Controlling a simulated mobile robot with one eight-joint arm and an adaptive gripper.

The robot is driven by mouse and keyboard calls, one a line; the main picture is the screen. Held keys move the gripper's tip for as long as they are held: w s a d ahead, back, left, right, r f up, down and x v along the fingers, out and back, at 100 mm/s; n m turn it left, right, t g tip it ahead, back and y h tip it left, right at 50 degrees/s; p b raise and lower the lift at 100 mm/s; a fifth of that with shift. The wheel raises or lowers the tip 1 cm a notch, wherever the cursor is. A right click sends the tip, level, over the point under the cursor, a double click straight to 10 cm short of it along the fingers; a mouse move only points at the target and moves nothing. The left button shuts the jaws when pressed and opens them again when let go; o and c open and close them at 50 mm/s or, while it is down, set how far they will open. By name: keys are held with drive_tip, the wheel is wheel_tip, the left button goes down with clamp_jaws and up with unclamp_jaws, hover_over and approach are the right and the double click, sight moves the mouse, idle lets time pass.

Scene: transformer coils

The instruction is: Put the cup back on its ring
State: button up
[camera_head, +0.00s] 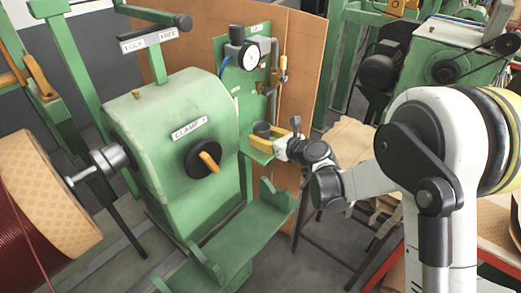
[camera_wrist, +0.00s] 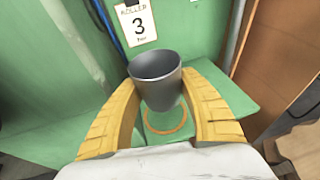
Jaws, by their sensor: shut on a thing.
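The dark grey cup (camera_wrist: 157,82) is upright between the two yellow fingers of my gripper (camera_wrist: 162,100) in the wrist view. The fingers are shut on its sides, and it looks empty. A thin tan ring (camera_wrist: 166,132) on the green shelf (camera_wrist: 232,98) shows below the cup, its far part hidden by the cup. I cannot tell how high the cup is above the shelf. In the head view the cup (camera_head: 262,129) and my gripper (camera_head: 272,142) are over the small shelf beside the green machine.
A gauge (camera_head: 251,54) and pipes are above the shelf. The clamp knob (camera_head: 207,160) is on the machine left of it. A brown board (camera_head: 297,75) stands close behind.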

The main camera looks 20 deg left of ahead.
sight(260, 151)
drive_tip(key=shift+a+f, duration=0.4)
drive_tip(key=shift+f, duration=0.05)
drive_tip(key=shift+f+b, duration=0.95)
drive_tip(key=shift+f, duration=0.8)
drive_tip(key=shift+d, duration=0.1)
drive_tip(key=shift+f, duration=0.15)
drive_tip(key=o, duration=1.3)
drive_tip(key=shift+c, duration=0.2)
